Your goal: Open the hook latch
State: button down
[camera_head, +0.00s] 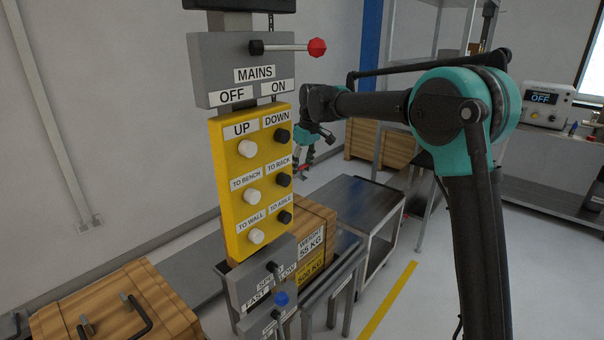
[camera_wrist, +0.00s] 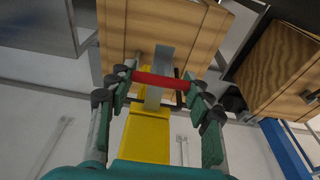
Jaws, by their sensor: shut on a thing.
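In the wrist view, a red bar (camera_wrist: 160,80) lies crosswise between the fingertips of my gripper (camera_wrist: 157,78), one finger at each end of it. My gripper is shut on this red bar. A grey metal strip (camera_wrist: 161,58) runs from the bar toward a wooden crate; it looks like part of a hook latch, but the catch is not clear. In the head view my gripper (camera_head: 305,160) is small and partly hidden behind the control panel and my arm. A small red piece shows beside its fingers there. I cannot tell whether the latch is hooked or free.
A yellow control panel (camera_head: 249,187) with a grey mains switch box (camera_head: 215,55) hangs close in front. Wooden crates (camera_head: 120,305) and a metal cart (camera_head: 345,205) stand below. A shelf with a device (camera_head: 548,105) is at right. Clear floor (camera_head: 425,300) lies right of the cart.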

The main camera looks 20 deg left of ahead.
aim_at(300, 172)
jog(key=shift+w+a+r+g+h, duration=0.1)
jog(key=shift+a+r+g+h, duration=0.25)
jog(key=shift+h, duration=0.4)
jog(key=shift+w+a+r+g+h, duration=0.1)
jog(key=shift+a+r+g+h, duration=0.15)
jog(key=shift+r+h, duration=0.4)
jog(key=shift+w+a+r+g+h, duration=0.1)
jog(key=shift+a+r+g+h, duration=0.2)
jog(key=shift+h, duration=0.6)
jog(key=shift+r, duration=0.1)
jog(key=c, duration=0.6)
grip_release()
jog(key=shift+c, duration=0.2)
jog(key=v, duration=0.7)
jog(key=shift+r, duration=0.2)
jog(key=shift+w, duration=0.15)
